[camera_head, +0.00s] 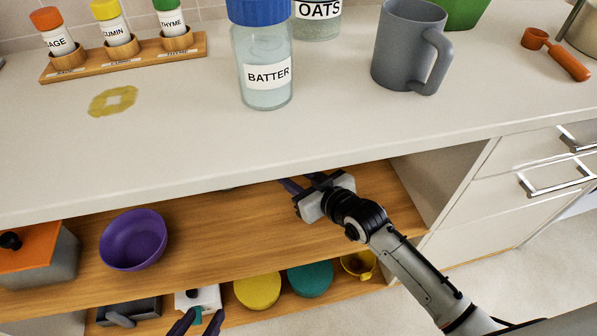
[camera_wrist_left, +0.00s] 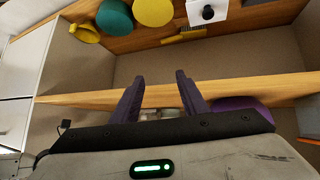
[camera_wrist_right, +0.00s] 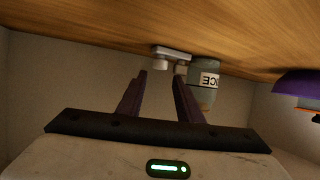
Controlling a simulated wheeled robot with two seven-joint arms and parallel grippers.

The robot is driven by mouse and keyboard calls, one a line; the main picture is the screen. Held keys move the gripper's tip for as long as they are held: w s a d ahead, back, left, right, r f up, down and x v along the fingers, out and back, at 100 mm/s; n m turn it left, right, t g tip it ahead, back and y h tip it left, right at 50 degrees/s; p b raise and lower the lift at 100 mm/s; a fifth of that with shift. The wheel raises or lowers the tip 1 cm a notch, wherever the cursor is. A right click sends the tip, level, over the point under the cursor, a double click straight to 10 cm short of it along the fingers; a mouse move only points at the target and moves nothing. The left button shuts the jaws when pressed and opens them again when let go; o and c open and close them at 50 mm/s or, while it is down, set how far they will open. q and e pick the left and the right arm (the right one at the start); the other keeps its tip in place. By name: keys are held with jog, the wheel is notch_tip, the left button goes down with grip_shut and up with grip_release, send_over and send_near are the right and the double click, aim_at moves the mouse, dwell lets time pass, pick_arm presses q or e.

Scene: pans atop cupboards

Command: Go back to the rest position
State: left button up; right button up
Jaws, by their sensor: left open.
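My left gripper (camera_head: 206,313) shows only its dark purple fingers at the bottom edge of the head view, in front of the lower shelf. In the left wrist view its fingers (camera_wrist_left: 160,76) stand apart with nothing between them. My right arm comes in from the lower right, and its gripper (camera_head: 301,186) reaches in over the upper shelf (camera_head: 235,235), partly hidden under the counter. In the right wrist view its fingers (camera_wrist_right: 160,80) are apart and empty, pointing toward a jar with a partly visible label (camera_wrist_right: 203,85) and a small pale item (camera_wrist_right: 172,55).
The counter (camera_head: 330,135) above carries a batter jar (camera_head: 265,95), a grey mug (camera_head: 400,50) and a spice rack (camera_head: 125,58). A purple bowl (camera_head: 133,240) and an orange-lidded pot (camera_head: 40,265) stand left on the upper shelf. Yellow (camera_head: 257,290) and teal (camera_head: 310,278) round items sit below.

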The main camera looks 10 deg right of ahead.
jog(key=shift+v, duration=1.2)
